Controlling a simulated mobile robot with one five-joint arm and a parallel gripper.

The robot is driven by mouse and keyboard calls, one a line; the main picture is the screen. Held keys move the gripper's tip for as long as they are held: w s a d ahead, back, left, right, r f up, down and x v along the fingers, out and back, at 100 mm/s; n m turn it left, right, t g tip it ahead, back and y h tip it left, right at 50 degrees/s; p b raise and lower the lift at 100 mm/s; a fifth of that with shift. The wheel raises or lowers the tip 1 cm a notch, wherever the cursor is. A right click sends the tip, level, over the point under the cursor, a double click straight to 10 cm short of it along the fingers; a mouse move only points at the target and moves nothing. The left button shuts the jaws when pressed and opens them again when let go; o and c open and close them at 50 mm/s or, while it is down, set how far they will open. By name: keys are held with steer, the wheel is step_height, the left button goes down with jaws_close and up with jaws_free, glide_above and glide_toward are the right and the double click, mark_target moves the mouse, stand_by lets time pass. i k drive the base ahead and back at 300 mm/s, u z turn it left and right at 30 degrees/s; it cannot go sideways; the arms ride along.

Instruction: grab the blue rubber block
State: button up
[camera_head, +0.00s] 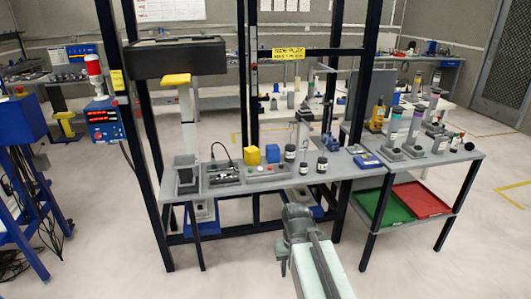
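A small blue block (272,153) sits on the grey workbench (225,185), just right of a yellow block (252,155). The two look close together or touching. My arm rises from the bottom of the picture, and its end with my gripper (297,212) is in front of the bench, below and to the right of the blue block and apart from it. The fingers are too small and dark to tell open from shut.
Dark jars (290,153) stand right of the blue block. A control box with buttons (265,172) lies in front of it, and a black device (223,173) to the left. Dark frame posts (357,110) rise around the bench. A side table holds green (382,208) and red (422,198) trays underneath.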

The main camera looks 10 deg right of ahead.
mark_target(272, 151)
steer(key=i, duration=0.9)
steer(key=z, duration=0.05)
